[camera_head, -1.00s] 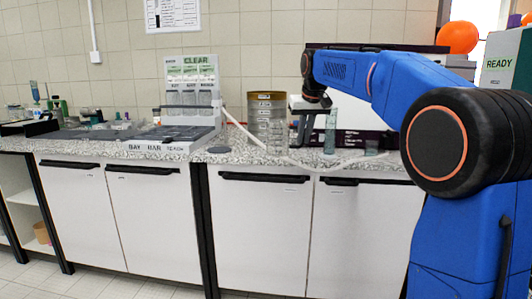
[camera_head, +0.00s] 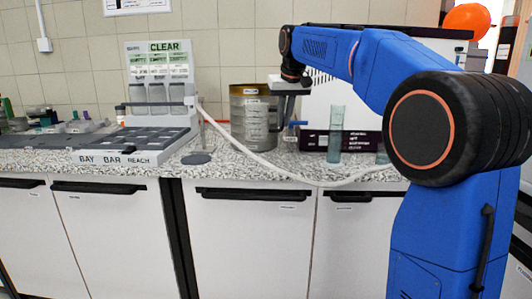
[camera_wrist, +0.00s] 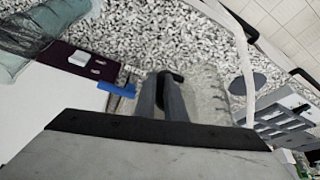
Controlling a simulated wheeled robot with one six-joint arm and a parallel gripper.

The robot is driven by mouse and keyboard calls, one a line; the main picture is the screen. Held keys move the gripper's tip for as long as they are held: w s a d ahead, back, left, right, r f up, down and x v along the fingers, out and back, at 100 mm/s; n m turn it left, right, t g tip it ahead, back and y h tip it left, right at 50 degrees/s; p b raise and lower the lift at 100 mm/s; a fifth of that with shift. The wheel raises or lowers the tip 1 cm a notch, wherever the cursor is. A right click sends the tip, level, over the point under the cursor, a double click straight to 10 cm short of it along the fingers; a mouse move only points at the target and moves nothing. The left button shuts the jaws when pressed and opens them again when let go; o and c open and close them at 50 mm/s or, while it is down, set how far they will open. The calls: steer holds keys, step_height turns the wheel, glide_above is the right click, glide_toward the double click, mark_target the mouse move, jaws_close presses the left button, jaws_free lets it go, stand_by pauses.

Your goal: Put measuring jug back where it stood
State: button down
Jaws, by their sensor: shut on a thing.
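The clear measuring jug (camera_head: 261,132) shows faintly in front of the metal sieve stack (camera_head: 244,94), near the counter's back. It also shows in the wrist view as a see-through wall (camera_wrist: 208,92) to the right of the fingers. My gripper (camera_head: 283,118) is at the jug's right side. In the wrist view my gripper (camera_wrist: 171,88) is shut on the jug's dark handle (camera_wrist: 172,77). The jug looks about upright in the head view. I cannot tell whether its base touches the speckled counter (camera_head: 225,170).
A white hose (camera_head: 262,160) curves across the counter in front of the jug. A dark round disc (camera_head: 196,158) lies left of it. A glass cylinder (camera_head: 335,133) and a dark labelled box (camera_head: 362,142) stand right. A bay rack (camera_head: 158,90) stands left.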

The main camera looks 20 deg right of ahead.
steer(key=shift+f, duration=4.4)
steer(key=c, duration=1.8)
jaws_free()
steer(key=v, duration=1.2)
